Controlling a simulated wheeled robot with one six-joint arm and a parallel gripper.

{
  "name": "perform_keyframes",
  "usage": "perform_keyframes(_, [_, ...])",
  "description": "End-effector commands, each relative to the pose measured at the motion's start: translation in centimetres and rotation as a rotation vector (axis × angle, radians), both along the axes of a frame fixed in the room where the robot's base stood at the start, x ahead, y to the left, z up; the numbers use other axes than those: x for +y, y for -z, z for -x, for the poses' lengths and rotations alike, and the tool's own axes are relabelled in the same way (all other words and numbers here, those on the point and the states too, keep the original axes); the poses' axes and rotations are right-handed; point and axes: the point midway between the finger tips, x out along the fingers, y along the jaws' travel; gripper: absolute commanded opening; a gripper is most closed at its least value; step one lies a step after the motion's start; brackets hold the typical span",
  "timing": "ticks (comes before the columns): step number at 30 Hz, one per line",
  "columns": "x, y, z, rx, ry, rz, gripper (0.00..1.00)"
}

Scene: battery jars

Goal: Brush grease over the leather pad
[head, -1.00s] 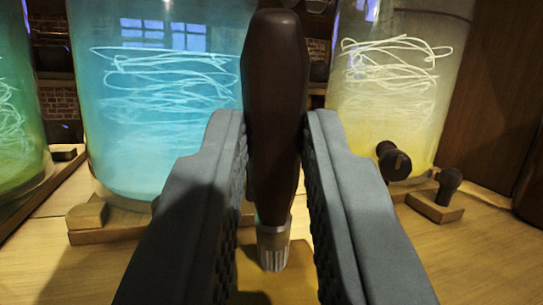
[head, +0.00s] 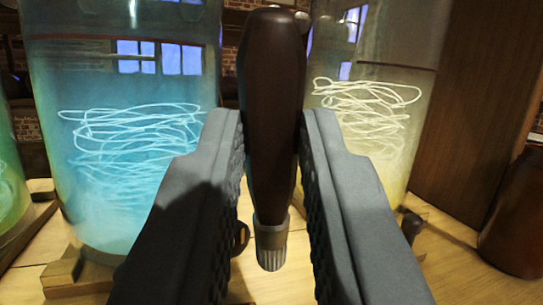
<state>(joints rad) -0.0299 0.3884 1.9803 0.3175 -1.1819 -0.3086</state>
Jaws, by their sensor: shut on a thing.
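My gripper (head: 272,140) is shut on the dark brown handle of a brush (head: 274,90) in the middle of the head view. The brush hangs upright between the jaws. I cannot make out the leather pad or any grease in this view; the jaws hide much of the table.
A large glowing blue jar (head: 125,190) stands behind the left jaw, and a yellowish jar (head: 375,110) behind the right one. A green jar (head: 10,190) is cut off at the left edge. A brown vessel (head: 515,215) stands at the right. A wooden panel (head: 470,110) rises behind.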

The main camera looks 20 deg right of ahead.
Motion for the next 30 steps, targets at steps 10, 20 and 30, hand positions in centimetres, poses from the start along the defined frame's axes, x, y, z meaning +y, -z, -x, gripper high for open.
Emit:
perform_keyframes(10, [-0.5,-1.8,-0.6,0.000,-0.002,0.001,0.00])
perform_keyframes(20, [-0.5,-1.8,-0.6,0.000,-0.002,0.001,0.00])
perform_keyframes(30, [-0.5,-1.8,-0.6,0.000,-0.002,0.001,0.00])
